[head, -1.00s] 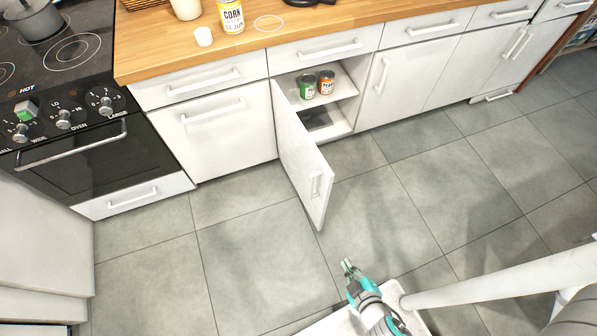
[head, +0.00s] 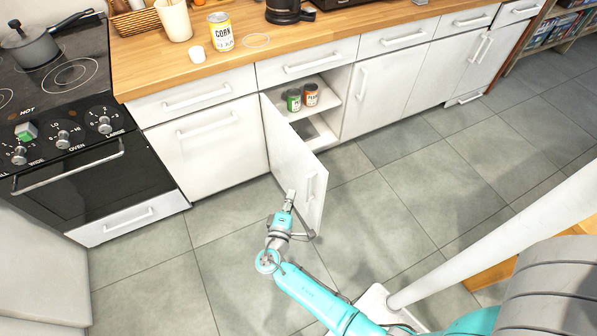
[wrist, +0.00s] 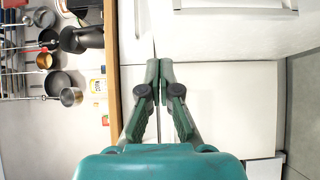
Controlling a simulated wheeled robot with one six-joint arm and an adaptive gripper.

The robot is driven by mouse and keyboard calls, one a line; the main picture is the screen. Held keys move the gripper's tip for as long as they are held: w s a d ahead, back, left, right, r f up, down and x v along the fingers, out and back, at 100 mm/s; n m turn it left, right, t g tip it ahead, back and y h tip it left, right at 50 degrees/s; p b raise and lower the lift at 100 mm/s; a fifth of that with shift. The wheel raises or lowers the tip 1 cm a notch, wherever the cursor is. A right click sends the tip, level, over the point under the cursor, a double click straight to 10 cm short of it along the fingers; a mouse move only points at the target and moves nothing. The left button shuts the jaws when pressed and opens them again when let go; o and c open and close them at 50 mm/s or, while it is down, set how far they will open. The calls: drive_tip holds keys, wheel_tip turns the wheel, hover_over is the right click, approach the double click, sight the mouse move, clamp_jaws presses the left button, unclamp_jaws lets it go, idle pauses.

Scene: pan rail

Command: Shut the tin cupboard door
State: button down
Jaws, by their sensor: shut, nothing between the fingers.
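The tin cupboard is the open white cupboard under the counter, with a green tin (head: 293,100) and an orange tin (head: 311,95) on its shelf. In the wrist view my gripper's fingertips (wrist: 159,64) meet in front of white cupboard fronts.
The oven (head: 90,170) with its bar handle stands to the left. The wooden counter (head: 150,72) holds a corn tin (head: 220,31), a white cup (head: 175,20) and a kettle (head: 290,10). Grey tiled floor (head: 400,200) is free to the right of the door.

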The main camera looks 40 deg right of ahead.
approach(310, 158)
drive_tip(key=x, duration=0.3)
drive_tip(key=w+x, duration=0.1)
drive_tip(key=x, duration=0.1)
drive_tip(key=shift+w+a+f, duration=0.1)
drive_tip(key=shift+w+f, duration=0.1)
drive_tip(key=shift+f, duration=0.1)
drive_tip(key=shift+s+d, duration=0.1)
drive_tip(key=shift+d, duration=0.5)
drive_tip(key=shift+s+d, duration=0.1)
